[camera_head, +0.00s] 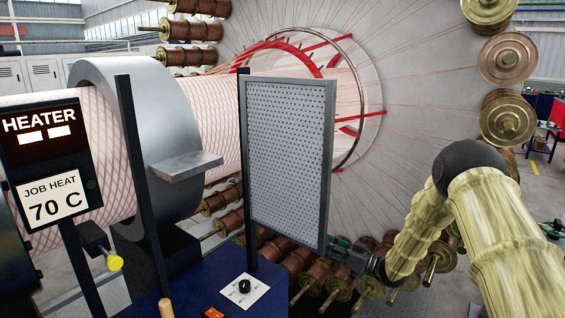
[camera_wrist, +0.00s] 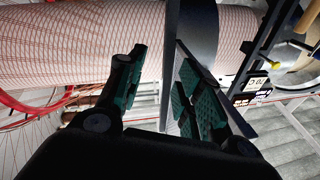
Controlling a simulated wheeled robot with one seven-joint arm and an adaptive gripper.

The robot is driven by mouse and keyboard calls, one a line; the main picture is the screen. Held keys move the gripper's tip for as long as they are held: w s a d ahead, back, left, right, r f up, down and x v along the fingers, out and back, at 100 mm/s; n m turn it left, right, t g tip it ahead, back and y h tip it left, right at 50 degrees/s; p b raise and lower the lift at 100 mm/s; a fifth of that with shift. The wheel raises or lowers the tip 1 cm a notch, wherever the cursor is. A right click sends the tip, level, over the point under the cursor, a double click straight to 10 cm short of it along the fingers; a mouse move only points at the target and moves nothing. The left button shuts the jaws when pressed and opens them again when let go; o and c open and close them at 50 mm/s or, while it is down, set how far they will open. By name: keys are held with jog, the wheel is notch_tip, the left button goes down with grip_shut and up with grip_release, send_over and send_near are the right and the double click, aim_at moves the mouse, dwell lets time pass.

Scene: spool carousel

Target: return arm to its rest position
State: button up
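My arm, in a yellowish patterned cover, comes in from the right of the head view and bends down to the left. My gripper (camera_head: 345,252) is at the lower right edge of the perforated panel (camera_head: 287,160), which hides part of it. In the wrist view my gripper (camera_wrist: 160,52) has its two green-padded fingers spread apart. A thin dark upright edge shows in line with the gap between them. I see nothing clasped, and I cannot tell how far that edge is from the pads.
A grey ring (camera_head: 150,130) surrounds the wrapped tube (camera_head: 100,150). A heater sign (camera_head: 45,165) reads 70 C. A large disc (camera_head: 420,110) with several spools (camera_head: 508,118) stands behind. A blue console with a black knob (camera_head: 244,287) is below the panel. Open floor (camera_head: 540,185) lies at right.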

jog(key=s+f+m+t+h+b, duration=0.1)
jog(key=s+f+m+h, duration=0.25)
jog(key=f, duration=0.55)
jog(key=s+f+m+t+h, duration=0.1)
jog(key=s+f+m+h, duration=0.3)
jog(key=f, duration=0.6)
jog(key=s+d+f+g+h+b, duration=0.1)
jog(key=s+f+h, duration=0.1)
jog(key=s+f, duration=0.5)
jog(key=s+d+f+g+h, duration=0.1)
jog(key=s+d+f+h, duration=0.15)
jog(key=s+f, duration=0.45)
jog(key=s+d+f+g+h, duration=0.1)
jog(key=s+g, duration=0.2)
jog(key=s, duration=0.9)
jog(key=s+d+f+m+g+h+b, duration=0.1)
jog(key=s+d+g+h, duration=0.1)
jog(key=s, duration=1)
jog(key=s+d+f+m+g+h, duration=0.1)
jog(key=s+g, duration=0.3)
jog(key=s, duration=0.8)
jog(key=shift+s+d+f+h+b, duration=0.25)
jog(key=shift+d+f+h+b, duration=0.1)
jog(key=shift+h, duration=0.35)
